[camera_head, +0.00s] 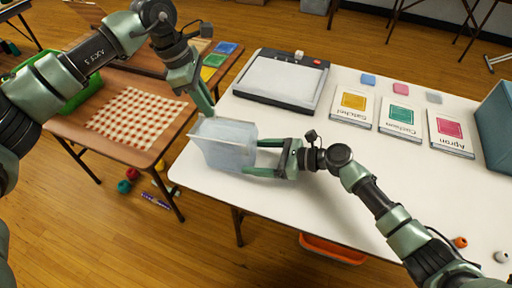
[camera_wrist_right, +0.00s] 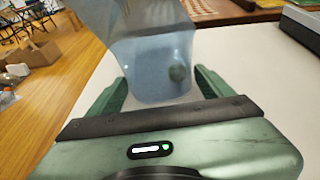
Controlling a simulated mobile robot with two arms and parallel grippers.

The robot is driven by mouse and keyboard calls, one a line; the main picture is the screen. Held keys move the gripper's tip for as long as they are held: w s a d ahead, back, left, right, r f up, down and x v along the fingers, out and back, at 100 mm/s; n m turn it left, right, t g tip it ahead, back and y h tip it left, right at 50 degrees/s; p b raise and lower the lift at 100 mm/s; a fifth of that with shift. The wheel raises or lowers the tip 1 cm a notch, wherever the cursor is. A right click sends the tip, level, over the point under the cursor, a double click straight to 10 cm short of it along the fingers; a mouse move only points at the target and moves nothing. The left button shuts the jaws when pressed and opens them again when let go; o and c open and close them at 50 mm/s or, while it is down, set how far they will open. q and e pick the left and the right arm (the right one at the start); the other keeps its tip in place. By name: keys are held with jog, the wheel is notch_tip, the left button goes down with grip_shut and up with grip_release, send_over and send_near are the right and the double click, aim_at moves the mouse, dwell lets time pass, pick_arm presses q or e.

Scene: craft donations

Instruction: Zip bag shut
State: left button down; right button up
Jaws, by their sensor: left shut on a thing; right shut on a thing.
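The translucent pale-blue bag (camera_head: 222,152) stands upright at the left edge of the white table. My left gripper (camera_head: 207,112) comes down from above and is shut at the bag's top edge. My right gripper (camera_head: 258,157) holds the bag's right side, with one finger on each side of it. In the right wrist view, the bag (camera_wrist_right: 150,62) fills the space between the right gripper's fingers (camera_wrist_right: 160,92). A dark round shape shows through the bag there; I cannot tell what it is. The zip itself is too small to make out.
A grey-topped device (camera_head: 283,80) lies behind the bag on the white table (camera_head: 310,212). Cards labelled Satchel (camera_head: 353,102), Cushion (camera_head: 400,119) and Apron (camera_head: 449,132) lie to the right. A brown table (camera_head: 155,95) with a checkered cloth (camera_head: 137,117) stands left, across a gap.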

pick_arm(q)
send_over(244, 124)
jog(key=shift+w+f, duration=0.15)
jog(key=shift+w, duration=0.25)
pick_arm(e)
jog(key=shift+o, duration=0.3)
jog(key=shift+s+a, duration=0.1)
jog(key=shift+s, duration=0.1)
pick_arm(q)
jog(key=c, duration=1.3)
grip_release()
jog(key=shift+c, duration=1.1)
pick_arm(e)
jog(key=shift+w, duration=0.1)
jog(key=shift+c, duration=0.2)
pick_arm(q)
notch_tip(244, 124, up, 7)
pick_arm(e)
jog(key=o, duration=0.9)
